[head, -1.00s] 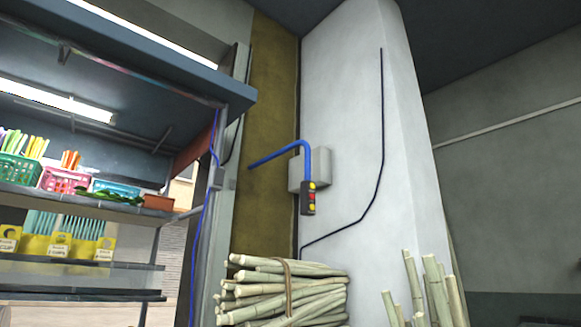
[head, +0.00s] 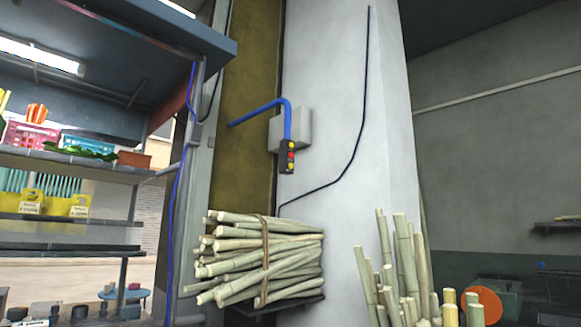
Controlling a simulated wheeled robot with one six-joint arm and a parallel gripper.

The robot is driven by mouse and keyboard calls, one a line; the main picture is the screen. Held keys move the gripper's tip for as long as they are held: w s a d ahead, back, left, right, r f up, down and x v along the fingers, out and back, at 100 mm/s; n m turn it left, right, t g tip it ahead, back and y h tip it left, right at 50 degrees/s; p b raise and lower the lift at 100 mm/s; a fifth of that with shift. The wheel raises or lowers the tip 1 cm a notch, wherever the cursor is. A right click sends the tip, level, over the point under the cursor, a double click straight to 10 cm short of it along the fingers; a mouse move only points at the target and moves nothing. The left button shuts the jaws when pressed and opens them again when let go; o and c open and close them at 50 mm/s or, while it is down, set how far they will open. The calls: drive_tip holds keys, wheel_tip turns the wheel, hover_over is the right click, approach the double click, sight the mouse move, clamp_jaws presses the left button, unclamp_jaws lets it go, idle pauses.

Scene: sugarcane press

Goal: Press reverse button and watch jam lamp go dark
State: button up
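A small dark control box (head: 288,157) hangs from a bent blue pipe (head: 262,110) in front of the pale pillar. It carries several small round buttons or lamps in yellow and red, one above another. They are too small to tell which is the reverse button or the jam lamp, or whether any is lit. A grey box (head: 304,130) is fixed to the pillar behind it. My gripper is not in view.
A tied bundle of cane (head: 262,250) lies on a bracket shelf below the control box. Loose upright cane stalks (head: 402,265) stand at the lower right, by an orange disc (head: 485,304). Stall shelves (head: 75,215) with baskets fill the left side.

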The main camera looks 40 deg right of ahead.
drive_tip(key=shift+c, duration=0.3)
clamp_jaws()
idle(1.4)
